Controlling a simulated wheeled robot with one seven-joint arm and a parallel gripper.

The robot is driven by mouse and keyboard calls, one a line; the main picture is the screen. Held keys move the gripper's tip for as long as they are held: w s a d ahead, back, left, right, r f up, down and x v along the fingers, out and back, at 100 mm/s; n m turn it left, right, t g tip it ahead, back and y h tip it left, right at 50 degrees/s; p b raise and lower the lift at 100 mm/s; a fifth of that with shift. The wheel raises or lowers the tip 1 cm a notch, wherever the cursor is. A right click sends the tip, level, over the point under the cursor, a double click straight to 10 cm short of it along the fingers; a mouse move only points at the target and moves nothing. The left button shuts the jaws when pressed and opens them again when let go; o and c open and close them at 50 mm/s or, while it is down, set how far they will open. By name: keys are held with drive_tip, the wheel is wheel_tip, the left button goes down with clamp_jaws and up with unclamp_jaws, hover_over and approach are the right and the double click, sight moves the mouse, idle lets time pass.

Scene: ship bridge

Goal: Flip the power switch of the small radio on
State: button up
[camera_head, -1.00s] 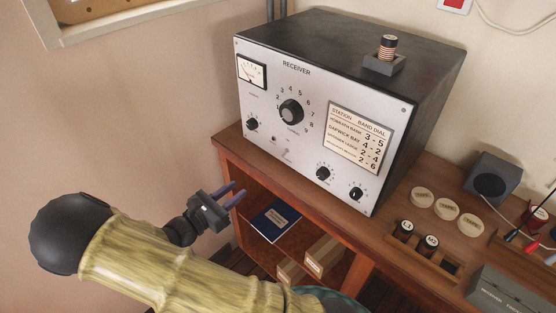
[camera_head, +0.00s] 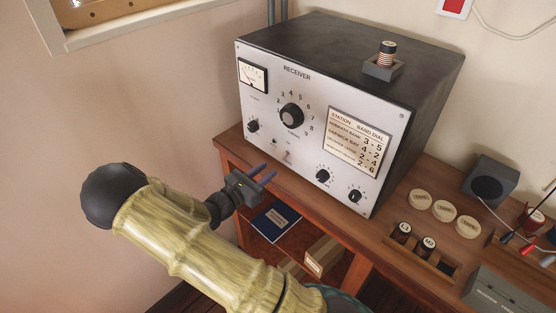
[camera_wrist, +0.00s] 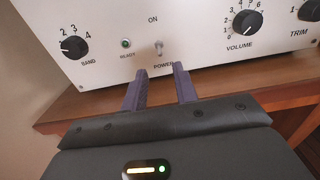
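The radio (camera_head: 330,110) is a black box with a white front panel marked RECEIVER, standing on a wooden desk. Its power switch (camera_wrist: 159,47) is a small metal toggle marked POWER below and ON above; it also shows in the head view (camera_head: 287,156). Which way the toggle is tipped is hard to tell. A green READY light (camera_wrist: 126,43) sits left of it. My gripper (camera_wrist: 160,70) is open and empty, its two fingers pointing at the panel just below the switch, apparently not touching it. It also shows in the head view (camera_head: 268,172).
A band knob (camera_wrist: 74,46) is left of the switch and a volume knob (camera_wrist: 247,21) right. The wooden desk edge (camera_wrist: 285,95) runs below the panel. A small speaker (camera_head: 490,180), white discs and a coil rack (camera_head: 450,268) stand to the right.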

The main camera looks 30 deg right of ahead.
sight(285, 156)
drive_tip(key=p+x, duration=0.1)
drive_tip(key=x, duration=0.5)
drive_tip(key=shift+d, duration=0.1)
clamp_jaws()
